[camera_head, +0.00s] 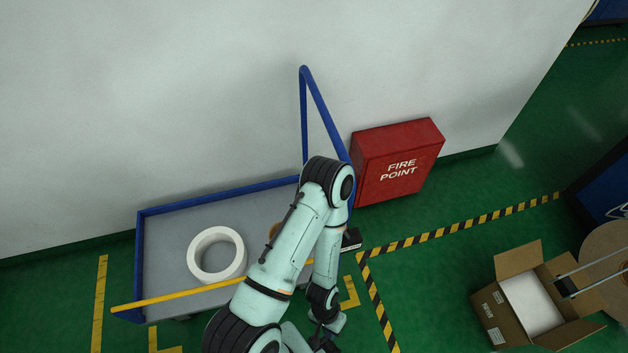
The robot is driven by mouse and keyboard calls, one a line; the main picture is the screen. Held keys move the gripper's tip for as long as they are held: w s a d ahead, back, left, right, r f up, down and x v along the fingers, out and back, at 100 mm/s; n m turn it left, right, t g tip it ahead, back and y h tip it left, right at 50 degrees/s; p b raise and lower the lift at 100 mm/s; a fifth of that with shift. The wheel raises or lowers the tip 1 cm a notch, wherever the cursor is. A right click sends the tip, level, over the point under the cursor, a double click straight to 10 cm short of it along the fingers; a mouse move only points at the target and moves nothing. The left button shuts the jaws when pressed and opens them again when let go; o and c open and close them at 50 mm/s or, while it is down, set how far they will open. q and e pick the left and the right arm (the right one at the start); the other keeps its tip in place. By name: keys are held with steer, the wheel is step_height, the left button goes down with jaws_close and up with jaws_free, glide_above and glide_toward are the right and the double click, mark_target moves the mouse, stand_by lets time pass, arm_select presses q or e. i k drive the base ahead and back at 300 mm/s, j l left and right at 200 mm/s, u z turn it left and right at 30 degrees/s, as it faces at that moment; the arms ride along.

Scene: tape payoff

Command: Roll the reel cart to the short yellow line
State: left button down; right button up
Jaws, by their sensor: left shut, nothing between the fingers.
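The reel cart (165,245) stands along the wall, with a grey deck, a blue frame and a tall blue push handle (304,110) at its right end. A white tape reel (193,258) lies on the deck. A brownish thing on the deck is mostly hidden behind my left arm. A straight yellow floor line (100,300) lies just left of the cart. My left gripper (326,344) is shut and empty at the bottom edge, partly cut off, apart from the handle. My left arm crosses in front of the cart's right end. My right gripper is not in view.
A yellow bar (190,294) runs along the cart's front side. Yellow corner marks (352,293) lie on the floor. A red fire point box (395,162) stands right of the handle. Black-yellow tape (450,230) borders green floor. An open carton (490,312) is at lower right.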

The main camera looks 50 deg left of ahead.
mark_target(165, 234)
steer(key=u, duration=2.9)
steer(key=j+z, duration=0.15)
steer(key=j, duration=0.4)
steer(key=i+l, duration=0.1)
steer(key=l, duration=0.2)
steer(key=i+l, duration=0.1)
steer(key=l, duration=0.2)
